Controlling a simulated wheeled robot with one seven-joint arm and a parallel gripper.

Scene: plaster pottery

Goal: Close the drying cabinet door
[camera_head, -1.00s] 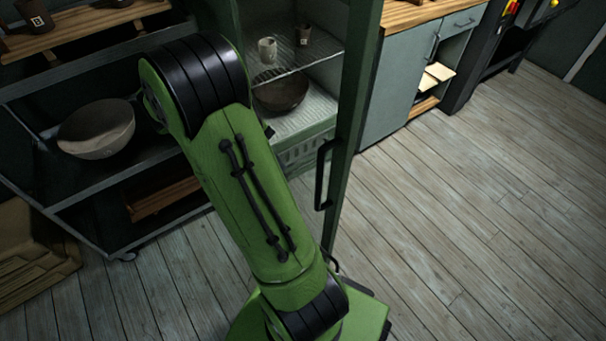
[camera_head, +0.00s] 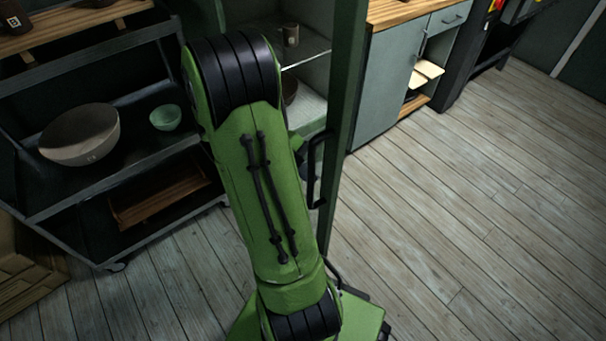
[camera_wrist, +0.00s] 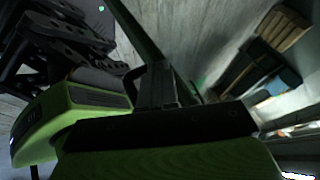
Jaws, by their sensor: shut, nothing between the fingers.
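The drying cabinet door (camera_head: 344,90) stands open in the head view, seen nearly edge-on as a tall dark green panel. Its black handle (camera_head: 314,170) is on the side towards my arm. The cabinet interior (camera_head: 312,72) shows left of the door, with a small brown cup (camera_head: 290,34) on a wire shelf and part of a dark bowl below. My green arm covers much of the cabinet and hides my gripper in the head view. In the wrist view my gripper (camera_wrist: 158,86) is shut and empty, close to a dark green bar that looks like the door edge (camera_wrist: 140,32). Contact is unclear.
A dark shelf rack (camera_head: 70,208) on the left holds a large grey bowl (camera_head: 80,135) and a small green bowl (camera_head: 165,118). A grey cupboard (camera_head: 385,90) with a wooden top stands behind the door. The plank floor at right is clear.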

